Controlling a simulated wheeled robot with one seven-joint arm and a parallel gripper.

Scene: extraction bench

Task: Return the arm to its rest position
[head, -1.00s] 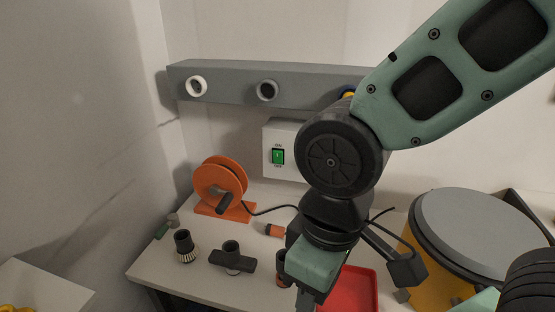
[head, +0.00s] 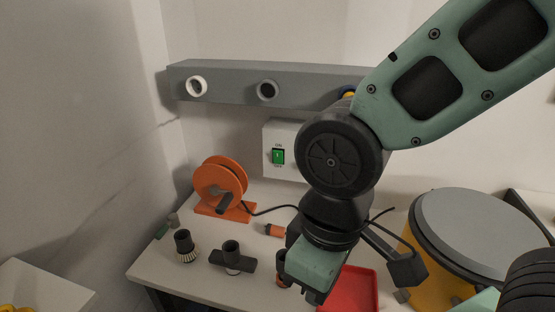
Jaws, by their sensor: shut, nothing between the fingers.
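My arm reaches in from the upper right and bends down over the bench (head: 200,282). My gripper (head: 314,297) points down and towards me, just left of a red tray (head: 362,288). Its fingers are small in the head view and look closed, with nothing seen between them. Part of the red tray is hidden behind my wrist.
An orange cable reel (head: 220,185), a brush-like black nozzle (head: 185,246) and a black T-shaped fitting (head: 232,257) stand on the bench. A grey duct (head: 230,85) and a switch box (head: 278,138) are on the wall. A yellow grey-lidded drum (head: 475,225) stands right.

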